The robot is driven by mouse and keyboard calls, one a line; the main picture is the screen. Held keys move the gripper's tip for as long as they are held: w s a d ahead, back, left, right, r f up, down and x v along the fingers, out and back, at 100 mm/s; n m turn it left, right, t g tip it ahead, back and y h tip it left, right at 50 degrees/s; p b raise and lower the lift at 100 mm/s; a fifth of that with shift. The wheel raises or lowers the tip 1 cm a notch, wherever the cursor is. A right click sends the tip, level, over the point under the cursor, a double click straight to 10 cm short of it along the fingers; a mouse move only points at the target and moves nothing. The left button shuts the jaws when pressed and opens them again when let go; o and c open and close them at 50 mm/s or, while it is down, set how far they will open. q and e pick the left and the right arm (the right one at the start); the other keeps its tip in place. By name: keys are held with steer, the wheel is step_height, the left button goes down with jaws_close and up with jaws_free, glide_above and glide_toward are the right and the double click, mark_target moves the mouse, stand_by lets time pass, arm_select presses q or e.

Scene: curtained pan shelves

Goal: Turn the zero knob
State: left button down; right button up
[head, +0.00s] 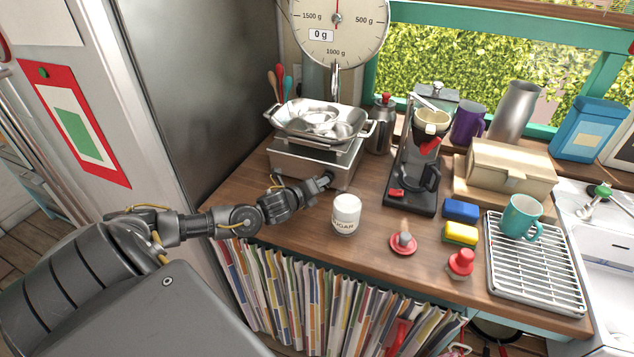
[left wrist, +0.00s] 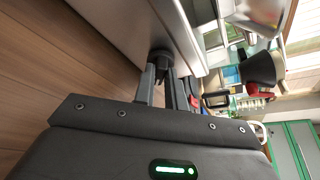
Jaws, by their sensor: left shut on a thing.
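The kitchen scale has a silver base (head: 318,165) on the wooden counter and a round dial (head: 338,30) above it. The dial's window reads 0 g and its pointer is near the top. A dark round zero knob (left wrist: 161,56) sticks out from the base's front face in the left wrist view. My left gripper (head: 324,182) reaches in from the left at the front of the base. In the left wrist view, its two fingers (left wrist: 160,74) are shut on the knob, one on each side. The fingers partly hide the knob. My right gripper is not in view.
A metal pan (head: 318,122) sits on the scale's base. A white sugar jar (head: 346,214) stands just right of and in front of my left gripper. A coffee maker (head: 412,165) stands further right. The counter left of the gripper is mostly bare.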

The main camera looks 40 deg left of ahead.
arm_select(q)
steer(key=shift+d+f+m, duration=0.2)
steer(key=shift+m, duration=0.2)
steer(key=shift+s, duration=0.1)
steer(key=c, duration=1.4)
jaws_free()
steer(key=shift+c, duration=0.2)
steer(key=shift+a+r, duration=0.1)
steer(key=b+v, duration=0.3)
steer(key=v, duration=0.6)
steer(key=shift+s+r, duration=0.1)
steer(key=shift+s, duration=0.05)
steer(key=shift+s+r, duration=0.3)
steer(key=shift+s, duration=0.25)
